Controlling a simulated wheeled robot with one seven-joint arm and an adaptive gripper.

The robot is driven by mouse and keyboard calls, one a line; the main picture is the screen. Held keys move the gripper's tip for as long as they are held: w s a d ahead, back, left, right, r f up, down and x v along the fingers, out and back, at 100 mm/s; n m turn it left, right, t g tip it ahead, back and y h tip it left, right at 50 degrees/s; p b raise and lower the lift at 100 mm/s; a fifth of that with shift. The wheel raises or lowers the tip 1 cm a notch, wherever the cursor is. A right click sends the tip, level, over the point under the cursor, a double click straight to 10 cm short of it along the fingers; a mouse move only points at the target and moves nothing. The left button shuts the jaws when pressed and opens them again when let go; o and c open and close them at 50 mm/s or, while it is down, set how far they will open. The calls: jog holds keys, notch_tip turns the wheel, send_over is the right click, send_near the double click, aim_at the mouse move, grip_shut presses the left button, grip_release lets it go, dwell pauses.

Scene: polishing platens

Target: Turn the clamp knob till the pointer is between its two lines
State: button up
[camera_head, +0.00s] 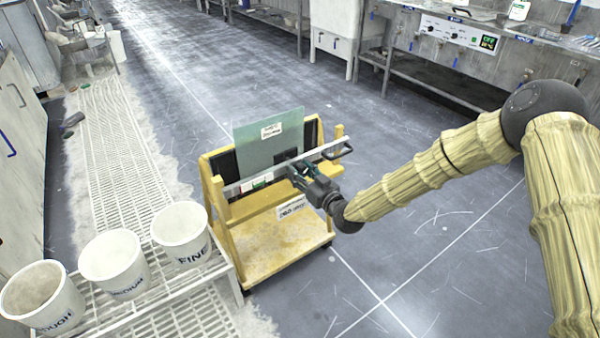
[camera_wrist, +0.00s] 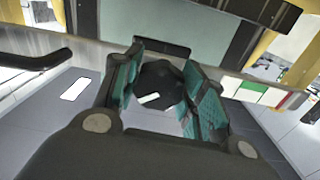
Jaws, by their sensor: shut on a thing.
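The dark clamp knob (camera_wrist: 160,85) sits between the teal-padded fingers of my gripper (camera_wrist: 163,82) in the wrist view, with both pads against its sides. A short white pointer mark (camera_wrist: 149,99) shows on the knob's face, slanted. I cannot make out the two lines near it. The knob is on a pale clamp bar (camera_wrist: 285,98), which carries a white, green and red strip (camera_wrist: 252,92). In the head view my gripper (camera_head: 299,171) reaches the clamp bar (camera_head: 325,151) from the right and hides the knob. The bar crosses a greenish glass sheet (camera_head: 265,150).
The glass stands on a yellow wooden cart (camera_head: 262,245). A dark handle (camera_head: 338,152) juts from the bar's right end. White buckets (camera_head: 180,232) stand on a grated bench at left. Open floor lies right of the cart; a counter with a control panel (camera_head: 457,33) is behind.

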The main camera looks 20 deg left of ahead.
jog(key=m+b, duration=0.1)
jog(key=m, duration=0.4)
jog(key=shift+d, duration=0.1)
jog(key=shift+r+m+b, duration=0.1)
jog(key=shift+m+b, duration=0.4)
jog(key=shift+m, duration=1.3)
jog(key=o, duration=1.1)
jog(key=shift+c, duration=0.2)
jog(key=shift+s, duration=0.1)
jog(key=v, duration=1.1)
jog(key=shift+s+d, duration=0.3)
